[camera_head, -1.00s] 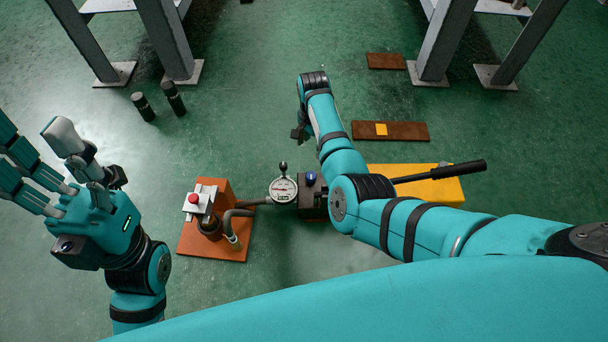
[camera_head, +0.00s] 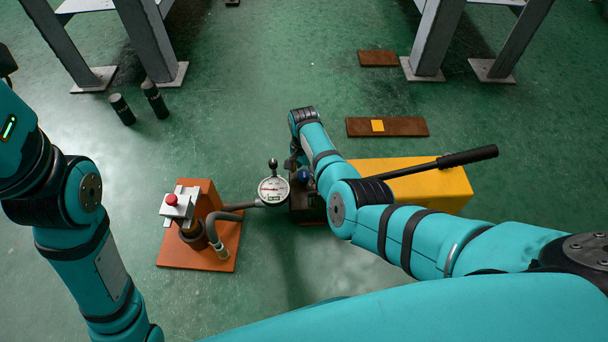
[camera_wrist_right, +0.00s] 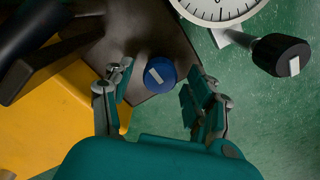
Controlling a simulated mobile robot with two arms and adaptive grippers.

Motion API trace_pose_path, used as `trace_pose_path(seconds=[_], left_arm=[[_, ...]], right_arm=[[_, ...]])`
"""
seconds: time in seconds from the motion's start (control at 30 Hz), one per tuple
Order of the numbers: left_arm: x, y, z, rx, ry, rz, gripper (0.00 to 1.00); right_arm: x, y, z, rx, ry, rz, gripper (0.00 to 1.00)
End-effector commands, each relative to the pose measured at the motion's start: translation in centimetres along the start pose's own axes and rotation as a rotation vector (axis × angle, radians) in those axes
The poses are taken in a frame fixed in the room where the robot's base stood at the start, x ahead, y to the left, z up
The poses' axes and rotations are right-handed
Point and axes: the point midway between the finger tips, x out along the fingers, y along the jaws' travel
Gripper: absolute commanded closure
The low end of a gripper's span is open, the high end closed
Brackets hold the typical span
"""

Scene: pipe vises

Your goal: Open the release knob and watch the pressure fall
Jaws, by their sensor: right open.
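A round blue knob (camera_wrist_right: 161,74) with a white mark sits on the dark pump block, and it also shows in the head view (camera_head: 303,175). My right gripper (camera_wrist_right: 158,70) is open, with its two fingers apart on either side of the knob and a gap to each. In the head view, my right arm reaches over the block and partly hides it. The white-faced round gauge (camera_head: 273,190) stands left of the block. Its reading is too small to tell in the head view, and its face is cut off in the wrist view (camera_wrist_right: 218,8). My left gripper is outside the frame.
A black knob (camera_wrist_right: 280,54) on a stem stands beside the gauge. A yellow tank (camera_head: 430,188) and black pump handle (camera_head: 468,157) lie to the right. A hose (camera_head: 234,211) runs to a red-buttoned vise on an orange plate (camera_head: 182,255).

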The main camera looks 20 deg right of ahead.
Motion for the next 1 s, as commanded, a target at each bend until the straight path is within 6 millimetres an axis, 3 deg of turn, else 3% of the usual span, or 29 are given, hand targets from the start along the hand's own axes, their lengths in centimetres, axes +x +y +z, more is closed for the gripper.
trace_pose_path(seconds=[0.27, 0.7, 1.0], left_arm=[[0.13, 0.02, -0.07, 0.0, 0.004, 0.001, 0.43], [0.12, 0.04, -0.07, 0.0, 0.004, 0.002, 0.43], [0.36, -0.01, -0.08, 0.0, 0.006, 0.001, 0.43]], right_arm=[[0.07, 0.01, -0.03, 0.0, 0.0, 0.0, 0.43], [0.09, 0.03, -0.02, 0.0, 0.0, 0.001, 0.98], [0.03, 0.08, -0.04, -0.043, 0.001, 0.002, 0.98]])
